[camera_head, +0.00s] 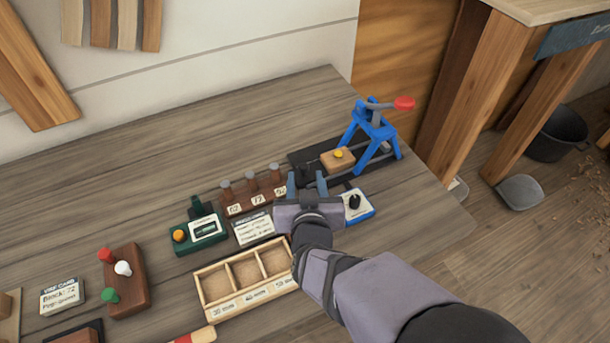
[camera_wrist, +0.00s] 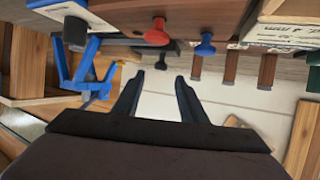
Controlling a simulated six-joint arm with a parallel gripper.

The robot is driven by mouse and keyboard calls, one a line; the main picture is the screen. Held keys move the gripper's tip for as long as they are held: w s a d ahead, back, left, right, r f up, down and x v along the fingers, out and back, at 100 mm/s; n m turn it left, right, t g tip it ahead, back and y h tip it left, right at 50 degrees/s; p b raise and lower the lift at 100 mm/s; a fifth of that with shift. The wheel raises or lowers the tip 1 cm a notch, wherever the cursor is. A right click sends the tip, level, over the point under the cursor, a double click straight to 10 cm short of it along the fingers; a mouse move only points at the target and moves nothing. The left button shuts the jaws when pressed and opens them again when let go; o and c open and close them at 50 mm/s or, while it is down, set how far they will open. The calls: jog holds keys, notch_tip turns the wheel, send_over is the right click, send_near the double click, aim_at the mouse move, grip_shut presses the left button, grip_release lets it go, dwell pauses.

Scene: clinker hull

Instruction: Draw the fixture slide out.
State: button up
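The fixture is a blue frame (camera_head: 375,130) with a red-knobbed lever (camera_head: 403,103), standing on a dark base (camera_head: 303,158) at the right of the bench. A small dark part, perhaps the slide's handle, shows at the base's near left end, partly behind my fingers. My gripper (camera_head: 306,182) is at that near left end, its fingers spread and nothing seen between them. In the wrist view my gripper (camera_wrist: 160,77) is open, and the blue frame (camera_wrist: 88,75) is at left.
Just left is a rack of tagged pegs (camera_head: 252,193). A green device (camera_head: 199,232) and a sectioned wooden tray (camera_head: 244,278) lie further left and nearer. A blue-and-white box (camera_head: 357,205) is right of my gripper. Bare bench lies behind the rack.

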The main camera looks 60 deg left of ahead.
jog(key=shift+v, duration=0.85)
jog(key=w+d+m+h+p, duration=0.1)
jog(key=w+d+h, duration=0.1)
jog(key=w+d, duration=0.4)
jog(key=w+d+m+h+p, duration=0.1)
jog(key=w+d, duration=0.5)
jog(key=w, duration=0.1)
jog(key=w+d+m+h, duration=0.1)
jog(key=w+d+h, duration=0.1)
jog(key=w+d, duration=0.4)
jog(key=shift+w+f+t+h+p, duration=0.3)
jog(key=shift+w+t+p, duration=0.1)
jog(key=w+d+f+m+g+h+b, duration=0.1)
jog(key=d+f+m+h, duration=0.15)
jog(key=d, duration=1.05)
jog(key=w+d+f+m+g+h+b, duration=0.1)
jog(key=d+f+m+g+h, duration=0.2)
jog(key=d, duration=0.9)
jog(key=s+d+m+g+h, duration=0.1)
jog(key=s+d+m, duration=0.4)
jog(key=d, duration=0.9)
jog(key=s+g, duration=0.1)
jog(key=s, duration=0.2)
jog(key=shift+s, duration=0.2)
